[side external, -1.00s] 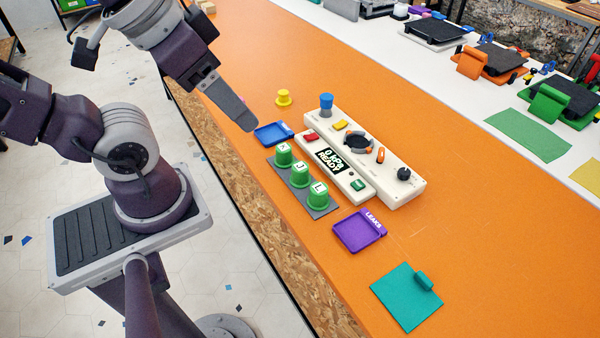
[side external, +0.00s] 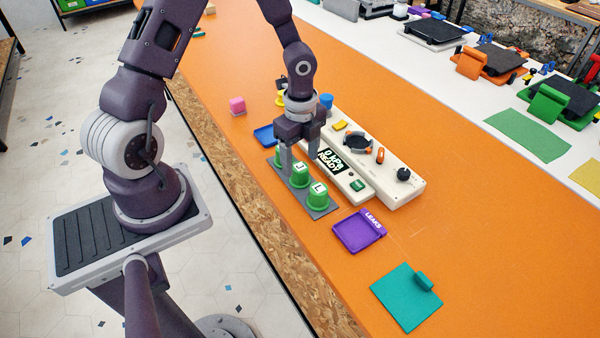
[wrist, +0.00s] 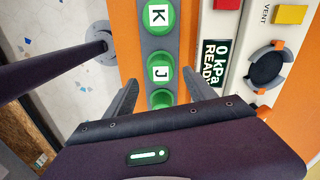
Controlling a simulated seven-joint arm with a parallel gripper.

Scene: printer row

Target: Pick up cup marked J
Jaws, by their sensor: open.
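The green cup marked J (side external: 300,175) stands on a dark grey strip (side external: 329,210), between the cups marked K and L (side external: 318,195). In the wrist view the J cup (wrist: 160,72) is in the middle, with the K cup (wrist: 158,18) beyond it; part of another green cup shows nearer, cut off by my gripper body. My gripper (side external: 299,164) is open and points down over the row. Its fingers (wrist: 160,82) are spread to either side of the row by the J cup, with nothing held. In the side view, a finger mostly hides the K cup.
A cream control box (side external: 390,185) with a "0 kPa READY" display stands close right of the row. Orange table is clear at right.

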